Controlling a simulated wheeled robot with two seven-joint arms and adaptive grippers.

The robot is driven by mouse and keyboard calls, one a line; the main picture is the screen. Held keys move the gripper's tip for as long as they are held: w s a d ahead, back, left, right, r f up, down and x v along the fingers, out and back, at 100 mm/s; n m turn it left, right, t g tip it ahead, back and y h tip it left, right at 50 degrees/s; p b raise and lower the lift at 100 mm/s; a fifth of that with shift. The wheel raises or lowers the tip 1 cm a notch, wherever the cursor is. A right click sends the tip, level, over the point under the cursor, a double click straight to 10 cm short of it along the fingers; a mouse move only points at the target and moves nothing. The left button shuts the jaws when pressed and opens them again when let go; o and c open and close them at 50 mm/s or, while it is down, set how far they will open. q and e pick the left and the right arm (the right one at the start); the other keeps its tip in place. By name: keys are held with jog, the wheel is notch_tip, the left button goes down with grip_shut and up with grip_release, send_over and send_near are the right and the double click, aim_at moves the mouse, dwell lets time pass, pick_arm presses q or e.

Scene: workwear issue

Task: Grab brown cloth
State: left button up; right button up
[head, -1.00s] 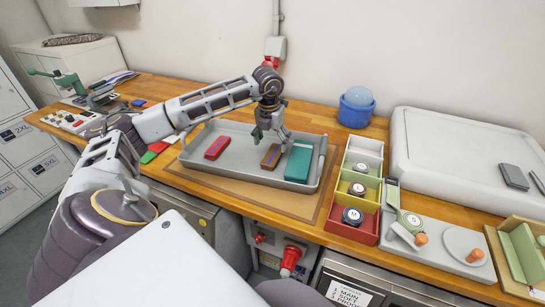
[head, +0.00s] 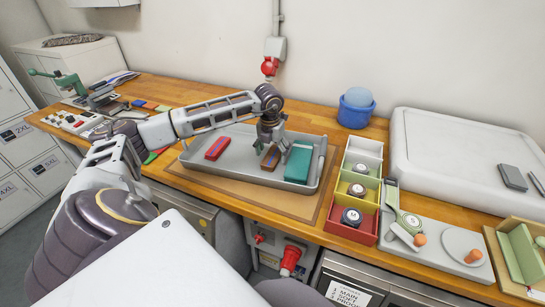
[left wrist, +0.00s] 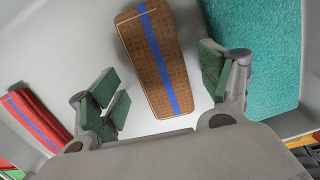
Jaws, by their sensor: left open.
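The brown cloth (head: 270,158) is folded flat in a grey tray (head: 212,176), and a blue stripe runs along it. In the left wrist view the brown cloth (left wrist: 153,60) lies between the spread green-padded fingers. A red cloth (head: 217,148) with a blue stripe lies to its left and a teal cloth (head: 299,160) to its right. My left gripper (head: 270,148) is open and empty, just above the brown cloth. In the left wrist view the left gripper (left wrist: 165,92) shows a gap on both sides of the cloth. My right gripper is out of view.
A blue tub (head: 355,112) stands behind the tray. A box with coloured compartments (head: 349,233) stands to its right, then a tray with a plate (head: 463,243). A large white lidded case (head: 455,150) fills the back right.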

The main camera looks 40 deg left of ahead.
pick_arm(q)
jog(key=shift+w+f, duration=0.1)
jog(key=shift+f, duration=0.4)
jog(key=c, duration=1.1)
